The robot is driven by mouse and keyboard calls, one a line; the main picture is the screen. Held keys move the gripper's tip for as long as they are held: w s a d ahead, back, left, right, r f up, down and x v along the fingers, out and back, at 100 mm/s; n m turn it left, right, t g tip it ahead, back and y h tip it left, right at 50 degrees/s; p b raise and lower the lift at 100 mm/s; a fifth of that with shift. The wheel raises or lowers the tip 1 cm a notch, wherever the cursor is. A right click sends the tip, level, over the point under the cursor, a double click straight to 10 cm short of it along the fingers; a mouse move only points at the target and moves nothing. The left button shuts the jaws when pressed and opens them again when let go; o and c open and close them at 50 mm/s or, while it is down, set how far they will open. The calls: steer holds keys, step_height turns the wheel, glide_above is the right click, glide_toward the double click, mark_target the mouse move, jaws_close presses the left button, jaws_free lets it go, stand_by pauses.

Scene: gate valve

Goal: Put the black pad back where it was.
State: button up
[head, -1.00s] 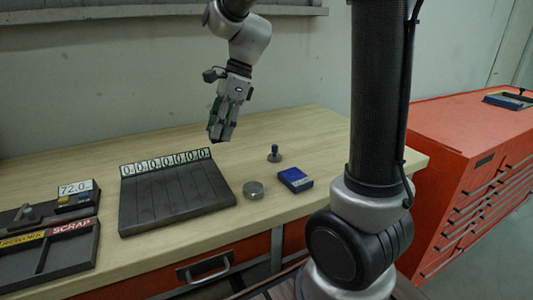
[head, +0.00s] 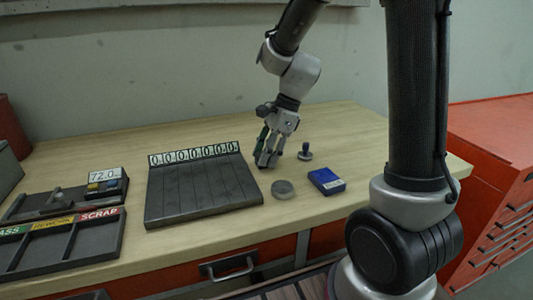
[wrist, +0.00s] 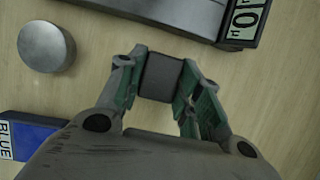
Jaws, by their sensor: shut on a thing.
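My gripper (head: 267,160) is low over the wooden bench, between the slotted dark tray (head: 205,190) and a small knobbed piece (head: 305,152). In the wrist view my gripper (wrist: 163,95) is shut on a dark block, the black pad (wrist: 160,76), with a green-lined finger on each side. The pad is hard to make out in the head view. I cannot tell whether it touches the bench. The tray, with its row of number plates (head: 194,154), also shows at the top of the wrist view (wrist: 180,12).
A grey round disc (head: 283,189) and a blue box (head: 326,181) lie in front of my gripper. At the left are a PASS/REWORK/SCRAP sorting tray (head: 62,245) and a 72.0 display (head: 105,176). Bare bench lies behind the number plates and right of the knobbed piece.

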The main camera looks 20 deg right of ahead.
steer(key=shift+f, duration=0.1)
steer(key=o, duration=1)
steer(key=shift+c, duration=0.2)
steer(key=v, duration=1.2)
steer(key=s+d+n+t+h, duration=0.1)
steer(key=s+d+n, duration=0.2)
steer(key=s+n, duration=0.3)
steer(key=s+d+r+n+t+h, duration=0.1)
steer(key=s+d+n+t+h, duration=0.1)
steer(key=s+n, duration=0.4)
steer(key=s+d+r+n+t+h, duration=0.1)
steer(key=s+d+n, duration=0.4)
steer(key=s+n, duration=0.1)
steer(key=shift+s, duration=0.5)
steer(key=shift+r, duration=0.15)
